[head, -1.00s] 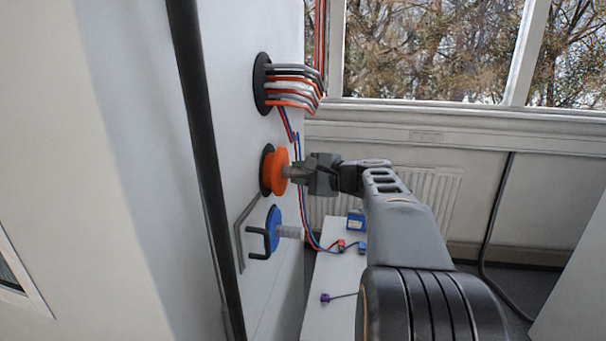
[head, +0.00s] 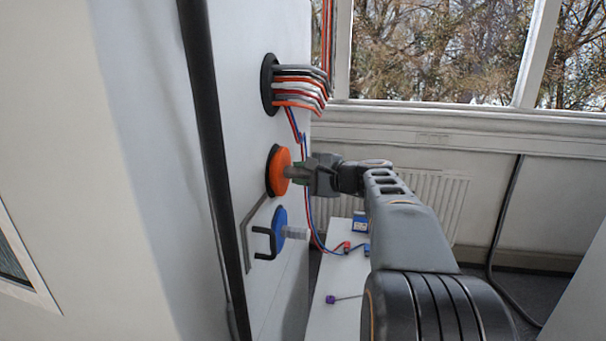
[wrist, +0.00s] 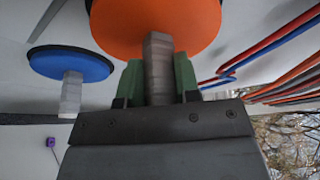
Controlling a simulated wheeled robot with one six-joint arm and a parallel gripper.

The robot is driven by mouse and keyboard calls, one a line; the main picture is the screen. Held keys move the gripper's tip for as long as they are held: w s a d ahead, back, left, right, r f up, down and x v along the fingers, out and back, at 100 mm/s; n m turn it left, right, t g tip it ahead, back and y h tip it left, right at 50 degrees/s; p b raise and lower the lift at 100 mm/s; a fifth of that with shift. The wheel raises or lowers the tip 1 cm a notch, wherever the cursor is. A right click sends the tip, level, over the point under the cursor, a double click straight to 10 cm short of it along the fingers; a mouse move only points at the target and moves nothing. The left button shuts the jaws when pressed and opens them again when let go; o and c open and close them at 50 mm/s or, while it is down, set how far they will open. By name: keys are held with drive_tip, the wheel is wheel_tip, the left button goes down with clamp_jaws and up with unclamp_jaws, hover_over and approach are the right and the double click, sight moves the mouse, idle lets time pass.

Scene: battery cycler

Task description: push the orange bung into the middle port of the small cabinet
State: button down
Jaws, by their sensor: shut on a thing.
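The orange bung (head: 281,171) is a round disc with a grey stem. It sits at the middle port (head: 270,176) of the white cabinet (head: 258,28), its disc close against the port's black ring. I cannot tell whether it is fully seated. My gripper (head: 292,172) is shut on the bung's grey stem. In the wrist view the green-padded fingers (wrist: 158,84) grip the stem, below the orange disc (wrist: 155,22). The disc hides most of the port behind it.
A blue bung (head: 280,230) with a grey stem sits in the lower port beside a black bracket (head: 264,242). A cable bundle (head: 302,82) leaves the upper port. A white bench (head: 335,285) with small connectors stands behind, below the window.

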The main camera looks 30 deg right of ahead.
drive_tip(key=shift+w+a, duration=0.4)
drive_tip(key=shift+a, duration=0.1)
idle(0.3)
unclamp_jaws()
idle(0.7)
drive_tip(key=b+v, duration=0.1)
drive_tip(key=v, duration=1)
idle(1.2)
drive_tip(key=shift+r, duration=0.1)
idle(0.5)
